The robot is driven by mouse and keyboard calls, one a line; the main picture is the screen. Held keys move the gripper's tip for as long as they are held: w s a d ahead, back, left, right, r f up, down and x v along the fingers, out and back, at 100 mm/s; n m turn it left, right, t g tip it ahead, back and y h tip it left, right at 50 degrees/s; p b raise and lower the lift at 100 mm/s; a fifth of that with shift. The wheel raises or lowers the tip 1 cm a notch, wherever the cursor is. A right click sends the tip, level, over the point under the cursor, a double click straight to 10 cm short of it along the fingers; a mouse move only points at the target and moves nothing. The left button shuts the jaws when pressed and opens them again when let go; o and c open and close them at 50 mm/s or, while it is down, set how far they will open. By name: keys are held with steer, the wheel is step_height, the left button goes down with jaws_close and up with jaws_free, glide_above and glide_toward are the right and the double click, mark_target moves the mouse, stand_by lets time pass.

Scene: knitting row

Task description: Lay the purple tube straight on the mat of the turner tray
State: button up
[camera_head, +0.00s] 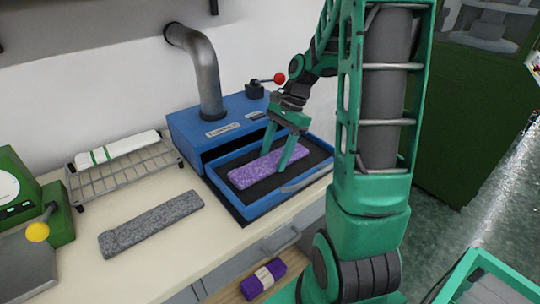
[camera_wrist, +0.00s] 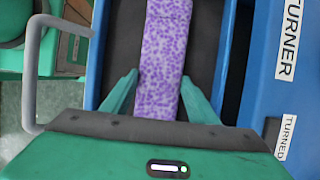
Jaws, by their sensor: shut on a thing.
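The purple speckled tube (camera_head: 250,174) is flat and long. It is in the blue pulled-out turner tray (camera_head: 262,208), over its dark mat (camera_head: 312,157), roughly parallel to the tray's long sides. My gripper (camera_head: 277,162) reaches down into the tray and is shut on the tube. In the wrist view the tube (camera_wrist: 165,45) runs between the two green fingers (camera_wrist: 160,82), with dark mat (camera_wrist: 122,45) bare on both sides. Whether the tube's underside fully touches the mat I cannot tell.
The blue turner (camera_head: 190,130) with its grey pipe stands behind the tray. A grey tube (camera_head: 150,224) lies on the counter at left. A wire rack (camera_head: 125,172) holds a white-and-green piece (camera_head: 118,149). A purple bundle (camera_head: 262,279) lies in an open drawer below.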

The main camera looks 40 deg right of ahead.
steer(key=o, duration=1)
steer(key=v, duration=1.2)
steer(key=shift+s, duration=0.1)
